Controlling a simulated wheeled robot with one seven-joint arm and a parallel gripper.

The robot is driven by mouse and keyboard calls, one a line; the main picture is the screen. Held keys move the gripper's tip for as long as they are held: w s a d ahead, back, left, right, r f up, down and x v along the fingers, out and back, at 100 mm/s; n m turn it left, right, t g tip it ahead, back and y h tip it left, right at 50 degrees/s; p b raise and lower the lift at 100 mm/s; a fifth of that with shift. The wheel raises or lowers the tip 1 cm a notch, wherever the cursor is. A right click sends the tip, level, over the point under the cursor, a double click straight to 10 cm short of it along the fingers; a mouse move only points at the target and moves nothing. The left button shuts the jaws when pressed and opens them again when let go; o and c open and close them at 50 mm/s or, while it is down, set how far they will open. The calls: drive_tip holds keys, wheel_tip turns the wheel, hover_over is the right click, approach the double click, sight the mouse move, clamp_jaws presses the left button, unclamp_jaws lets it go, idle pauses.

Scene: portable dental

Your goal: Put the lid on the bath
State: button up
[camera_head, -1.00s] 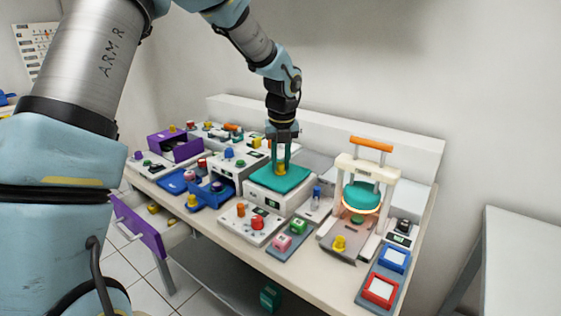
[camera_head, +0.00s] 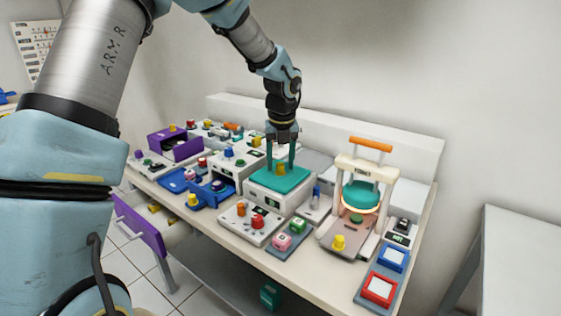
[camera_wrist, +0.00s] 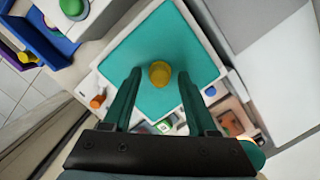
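The teal lid (camera_head: 262,179) with a yellow knob (camera_head: 280,169) lies on top of the white box-shaped bath (camera_head: 265,199) in the middle of the bench. In the wrist view the lid (camera_wrist: 160,60) covers the bath's top, with a pale rim showing around it, and its knob (camera_wrist: 160,74) is in the centre. My gripper (camera_head: 281,166) is just above the lid with its green fingers pointing down. In the wrist view my gripper (camera_wrist: 160,75) has its fingers apart on either side of the knob, with gaps between.
A white frame with an orange handle (camera_head: 371,144) stands to the right. Blue trays (camera_head: 212,191) and a purple box (camera_head: 175,146) are to the left. A control box with knobs (camera_head: 250,222) and pink and green blocks (camera_head: 282,241) lie in front.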

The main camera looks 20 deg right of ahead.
wheel_tip(320, 180, up, 11)
drive_tip(key=s+b, duration=0.1)
drive_tip(key=s, duration=0.1)
drive_tip(key=a+f+n, duration=0.3)
drive_tip(key=a+n, duration=0.6)
drive_tip(key=a, duration=0.1)
drive_tip(key=a+f+n, duration=0.2)
drive_tip(key=a+n, duration=0.6)
drive_tip(key=a, duration=0.1)
drive_tip(key=s+a+f+n, duration=0.2)
drive_tip(key=s+a+n, duration=0.2)
drive_tip(key=a+n, duration=0.4)
drive_tip(key=s+a+f+n, duration=0.2)
drive_tip(key=s+a+n, duration=0.2)
drive_tip(key=a+n, duration=0.5)
drive_tip(key=n, duration=0.4)
drive_tip(key=shift+s+a+f, duration=0.3)
drive_tip(key=shift+s+f, duration=0.05)
drive_tip(key=shift+f, duration=0.05)
